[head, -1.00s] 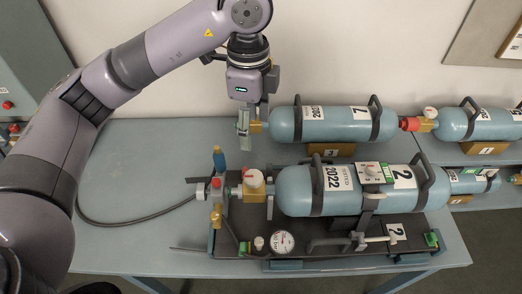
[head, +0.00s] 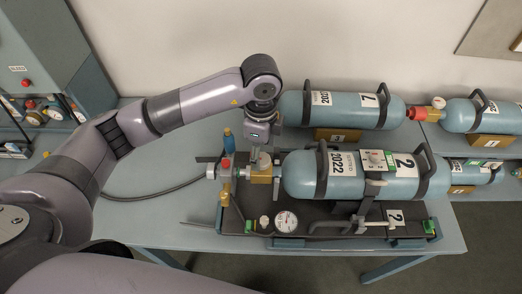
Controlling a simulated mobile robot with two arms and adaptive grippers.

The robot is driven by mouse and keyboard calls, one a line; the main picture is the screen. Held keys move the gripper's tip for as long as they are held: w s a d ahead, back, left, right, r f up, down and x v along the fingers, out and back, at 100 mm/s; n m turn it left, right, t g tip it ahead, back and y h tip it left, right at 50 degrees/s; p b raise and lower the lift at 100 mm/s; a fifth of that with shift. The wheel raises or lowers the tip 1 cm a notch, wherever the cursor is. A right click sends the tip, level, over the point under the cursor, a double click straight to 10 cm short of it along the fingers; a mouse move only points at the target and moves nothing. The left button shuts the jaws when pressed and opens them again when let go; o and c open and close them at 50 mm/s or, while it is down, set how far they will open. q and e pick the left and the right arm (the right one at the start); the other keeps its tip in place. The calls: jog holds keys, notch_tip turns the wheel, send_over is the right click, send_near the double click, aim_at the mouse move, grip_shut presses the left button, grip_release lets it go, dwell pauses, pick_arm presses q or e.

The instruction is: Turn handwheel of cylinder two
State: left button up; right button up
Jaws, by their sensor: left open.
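Cylinder two (head: 300,178) is a light-blue bottle lying on its side on the front rack, with black straps and labels "2" and "2022". At its left end is a brass valve block (head: 260,178) with a pale handwheel (head: 264,160) on top. My left gripper (head: 256,153) is open and points down just above and beside this handwheel, partly in front of it. I cannot tell whether the fingers touch the wheel. My right gripper is out of view.
Cylinder seven (head: 338,108) lies behind on the table, with another bottle (head: 458,116) to its right. A blue-handled fitting (head: 227,143) and a red-topped one (head: 225,164) stand left of the valve. A gauge (head: 286,222) sits in front. A black hose (head: 150,196) crosses the table's left side.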

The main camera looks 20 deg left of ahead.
aim_at(261, 161)
pick_arm(q)
notch_tip(261, 161, down, 2)
jog(key=shift+f, duration=0.35)
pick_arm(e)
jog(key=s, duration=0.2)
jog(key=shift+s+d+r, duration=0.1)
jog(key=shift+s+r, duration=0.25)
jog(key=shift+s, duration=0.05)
pick_arm(q)
jog(key=shift+c, duration=0.2)
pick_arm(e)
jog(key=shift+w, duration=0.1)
pick_arm(q)
jog(key=c, duration=1.1)
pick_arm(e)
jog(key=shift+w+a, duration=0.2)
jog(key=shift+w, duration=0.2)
